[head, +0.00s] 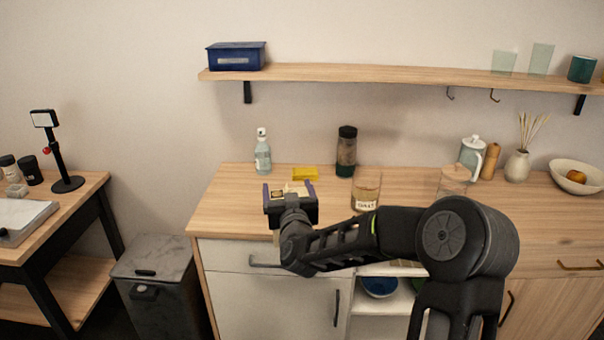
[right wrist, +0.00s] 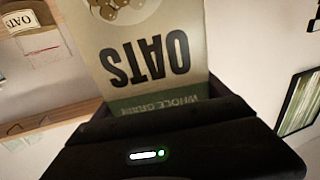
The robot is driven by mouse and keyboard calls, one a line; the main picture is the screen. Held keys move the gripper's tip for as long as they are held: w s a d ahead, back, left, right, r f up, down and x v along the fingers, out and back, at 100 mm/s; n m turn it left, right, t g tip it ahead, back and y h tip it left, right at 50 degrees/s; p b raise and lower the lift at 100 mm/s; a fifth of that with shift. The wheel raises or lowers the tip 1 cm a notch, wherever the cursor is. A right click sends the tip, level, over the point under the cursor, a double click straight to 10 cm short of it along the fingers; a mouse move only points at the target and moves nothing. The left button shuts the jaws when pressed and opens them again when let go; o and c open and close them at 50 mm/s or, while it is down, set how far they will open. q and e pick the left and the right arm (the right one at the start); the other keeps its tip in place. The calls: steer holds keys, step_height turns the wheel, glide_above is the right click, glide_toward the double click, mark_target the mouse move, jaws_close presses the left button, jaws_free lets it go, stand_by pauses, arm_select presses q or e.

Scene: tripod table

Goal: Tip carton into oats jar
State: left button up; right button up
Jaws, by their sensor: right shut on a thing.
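My right gripper (head: 289,190) is shut on a beige oats carton (head: 297,188) above the front left part of the counter. My arm and gripper hide most of the carton in the head view. In the right wrist view, the carton (right wrist: 140,50) fills the middle, its OATS lettering upside down in the picture. The oats jar (head: 366,188), clear with a white OATS label, stands on the counter to the right of the gripper, apart from the carton. The jar also shows at the upper left of the right wrist view (right wrist: 38,45). My left gripper is out of view.
A yellow tray (head: 305,173), a spray bottle (head: 263,155) and a dark-lidded container (head: 346,155) stand behind the gripper. Another clear jar (head: 453,182) stands farther right, partly behind my arm. A wall shelf (head: 350,73) runs above the counter (head: 230,200).

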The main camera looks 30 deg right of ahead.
steer(key=s+a+f+n+y, duration=0.1)
steer(key=a+f+y, duration=0.1)
steer(key=a+f, duration=0.2)
steer(key=s+a+f+n+t+y, duration=0.1)
steer(key=s+a+f+n+y, duration=0.1)
steer(key=a, duration=0.8)
steer(key=s+a+f+n+y, duration=0.1)
steer(key=a+f+y, duration=0.2)
steer(key=a+f, duration=0.3)
steer(key=shift+s+a+f+n+t+y, duration=0.35)
steer(key=shift+s+a+n+t+y, duration=0.05)
steer(key=shift+a, duration=0.6)
